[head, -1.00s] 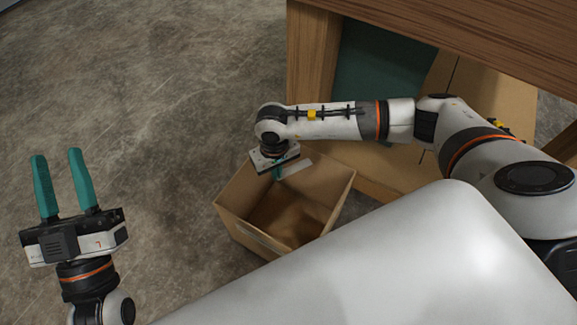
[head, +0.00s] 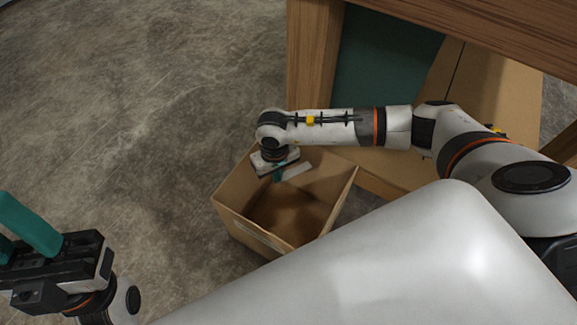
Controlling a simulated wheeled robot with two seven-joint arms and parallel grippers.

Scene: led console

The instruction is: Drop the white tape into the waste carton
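The waste carton (head: 236,222) is an open brown box on the floor, in the middle of the head view. My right gripper (head: 278,175) points down at the back of its opening. Its teal fingers are small and partly hidden by the gripper body. A pale, flat strip, which looks like the white tape (head: 297,171), sticks out to the right from the fingers and appears held between them. My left gripper (head: 10,225) is at the lower left, away from the carton, its teal fingers apart and empty. The left finger is partly cut off by the frame.
A wooden table (head: 480,28) stands at the upper right, close behind the carton. A dark green panel (head: 385,60) and brown cardboard (head: 480,95) are under it. Bare grey floor (head: 140,110) lies open to the left.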

